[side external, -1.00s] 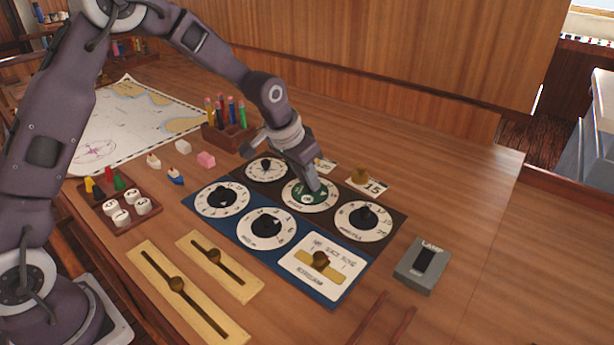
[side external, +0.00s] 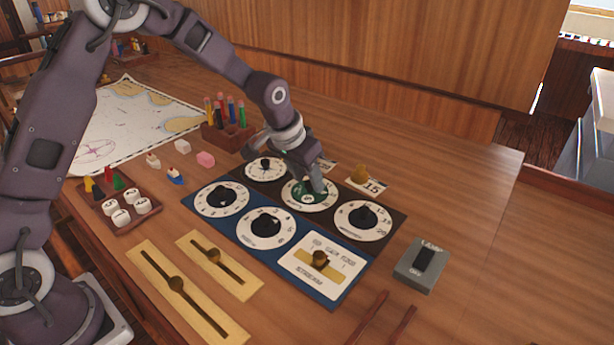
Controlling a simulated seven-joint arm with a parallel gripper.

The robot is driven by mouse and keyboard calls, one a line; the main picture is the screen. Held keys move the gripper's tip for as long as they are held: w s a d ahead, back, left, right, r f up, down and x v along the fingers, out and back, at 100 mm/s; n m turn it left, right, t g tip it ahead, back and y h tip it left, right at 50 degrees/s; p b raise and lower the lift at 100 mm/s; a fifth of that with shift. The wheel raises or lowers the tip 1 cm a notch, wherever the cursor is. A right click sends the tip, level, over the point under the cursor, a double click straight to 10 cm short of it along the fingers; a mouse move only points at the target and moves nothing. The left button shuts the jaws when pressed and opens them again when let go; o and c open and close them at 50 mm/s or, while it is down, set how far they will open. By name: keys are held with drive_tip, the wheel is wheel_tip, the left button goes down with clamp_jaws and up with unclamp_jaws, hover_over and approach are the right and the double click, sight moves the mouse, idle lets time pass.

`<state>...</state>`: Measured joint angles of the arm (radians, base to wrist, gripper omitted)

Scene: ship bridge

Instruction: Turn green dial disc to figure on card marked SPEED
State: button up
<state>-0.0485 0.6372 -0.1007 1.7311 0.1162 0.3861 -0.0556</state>
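The green dial disc (side external: 303,194) sits in the middle of the back row of the dial panel, within a white ring of figures. My gripper (side external: 311,193) is down over the disc from behind, its fingertips at the disc's centre and hiding part of it. I cannot tell whether the fingers are open or shut on the knob. A card with the figure 15 (side external: 375,187) stands behind the panel, with a brass knob-like weight (side external: 360,174) at it. Another small card (side external: 327,165) is partly hidden behind my gripper. The word SPEED is not readable on either card.
Other black-knobbed dials surround the green one: back left (side external: 265,169), right (side external: 363,217), front left (side external: 222,199) and front middle (side external: 266,228). A lamp switch box (side external: 422,264) stands to the right. A pen block (side external: 229,135) is behind left. Table at far right is clear.

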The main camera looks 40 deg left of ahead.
sight(300, 198)
drive_tip(key=shift+r, duration=0.1)
drive_tip(key=v, duration=0.7)
drive_tip(key=s+r, duration=1)
drive_tip(key=s, duration=0.5)
drive_tip(key=s+a+t, duration=0.1)
drive_tip(key=s, duration=1.6)
drive_tip(key=shift+s+f+n, duration=0.2)
drive_tip(key=shift+f+n, duration=0.2)
drive_tip(key=shift+f, duration=0.05)
